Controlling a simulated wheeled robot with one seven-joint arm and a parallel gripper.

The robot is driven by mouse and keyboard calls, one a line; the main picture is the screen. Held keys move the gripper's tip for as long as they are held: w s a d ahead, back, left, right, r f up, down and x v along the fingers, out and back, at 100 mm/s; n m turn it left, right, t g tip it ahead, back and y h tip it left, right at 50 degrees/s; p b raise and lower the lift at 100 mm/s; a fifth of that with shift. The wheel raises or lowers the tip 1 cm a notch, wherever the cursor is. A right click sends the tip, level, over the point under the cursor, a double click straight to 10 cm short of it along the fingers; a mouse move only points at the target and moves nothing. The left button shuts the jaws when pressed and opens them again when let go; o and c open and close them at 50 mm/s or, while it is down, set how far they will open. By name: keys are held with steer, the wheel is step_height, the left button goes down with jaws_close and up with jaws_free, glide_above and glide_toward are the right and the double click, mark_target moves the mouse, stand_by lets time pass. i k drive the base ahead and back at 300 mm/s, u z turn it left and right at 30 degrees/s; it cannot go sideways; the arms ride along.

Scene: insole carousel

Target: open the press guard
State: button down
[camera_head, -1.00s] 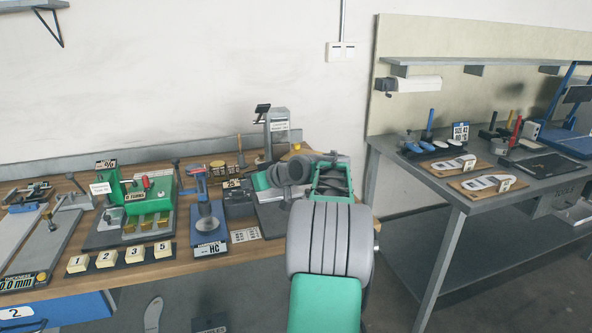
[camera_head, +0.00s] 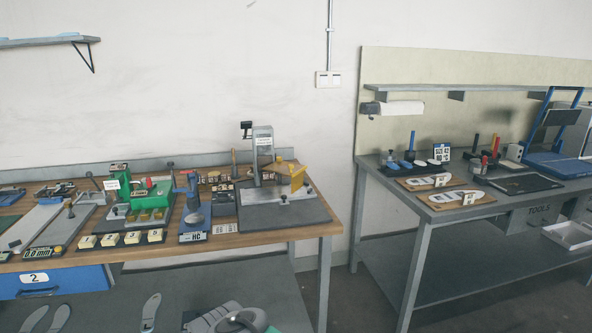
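No part is plainly marked as the press guard. A grey upright stand (camera_head: 263,150) with a dark top sits at the right end of the wooden bench, behind a dark flat plate (camera_head: 284,213). A yellow piece (camera_head: 298,178) stands upright beside it, at the plate's back right. A blue-framed machine (camera_head: 549,152) with a tilted dark panel stands at the far right of the grey bench, cut by the picture edge. I cannot tell which of these bears the guard.
The grey bench (camera_head: 412,212) holds insole boards and a black mat (camera_head: 525,184). A floor gap separates the benches.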

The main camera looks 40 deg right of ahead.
mark_target(279, 166)
steer(key=z, duration=0.1)
steer(key=i, duration=1.05)
steer(key=u, duration=0.7)
